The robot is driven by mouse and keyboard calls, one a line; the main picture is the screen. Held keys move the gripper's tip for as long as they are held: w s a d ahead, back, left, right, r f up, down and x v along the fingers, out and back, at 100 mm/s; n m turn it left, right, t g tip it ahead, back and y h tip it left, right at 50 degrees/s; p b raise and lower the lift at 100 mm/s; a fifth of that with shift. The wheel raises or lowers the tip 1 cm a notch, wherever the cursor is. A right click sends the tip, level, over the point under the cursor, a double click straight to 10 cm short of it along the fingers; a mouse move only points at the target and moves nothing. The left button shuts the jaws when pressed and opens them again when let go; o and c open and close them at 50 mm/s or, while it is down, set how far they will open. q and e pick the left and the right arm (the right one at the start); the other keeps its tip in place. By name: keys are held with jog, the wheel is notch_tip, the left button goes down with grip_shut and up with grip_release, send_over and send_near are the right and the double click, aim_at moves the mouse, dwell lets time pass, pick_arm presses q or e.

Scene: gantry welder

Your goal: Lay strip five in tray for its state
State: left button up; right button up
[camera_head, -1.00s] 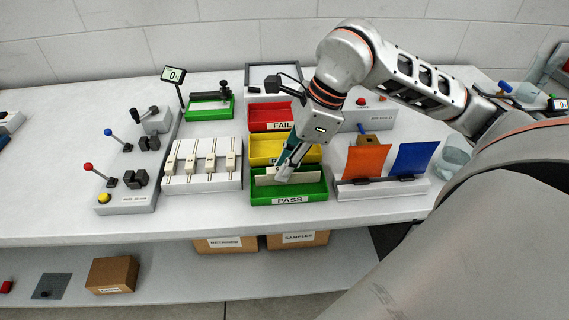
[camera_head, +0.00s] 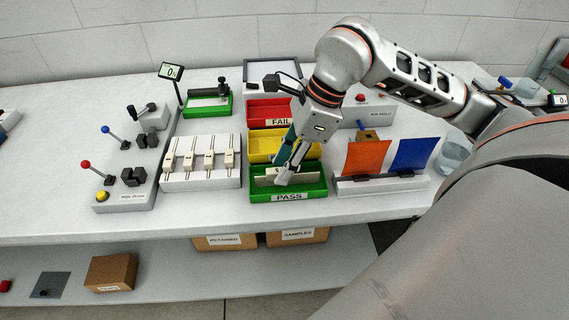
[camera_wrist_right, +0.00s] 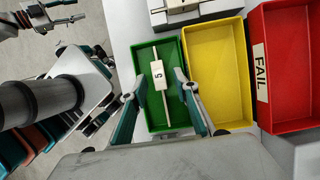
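The strip marked 5 (camera_wrist_right: 158,75) lies inside the green PASS tray (camera_wrist_right: 170,46), running lengthwise, with its label facing up. In the head view the tray (camera_head: 290,197) is at the front of a row of three, and the strip is partly hidden by my right gripper (camera_head: 287,179). In the right wrist view this gripper (camera_wrist_right: 161,94) is open, one finger on each side of the strip and apart from it. Its fingertips are low over the tray.
Behind are the yellow tray (camera_head: 262,143) and the red FAIL tray (camera_head: 266,108). A white rack (camera_head: 202,178) with several strips stands to the left. A stand with an orange panel (camera_head: 366,159) and a blue panel (camera_head: 414,155) is close on the right.

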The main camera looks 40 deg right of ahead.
jog(key=p+v, duration=0.1)
jog(key=v, duration=1.1)
jog(key=shift+r+p, duration=0.35)
jog(key=shift+p, duration=0.05)
jog(key=shift+s, duration=0.1)
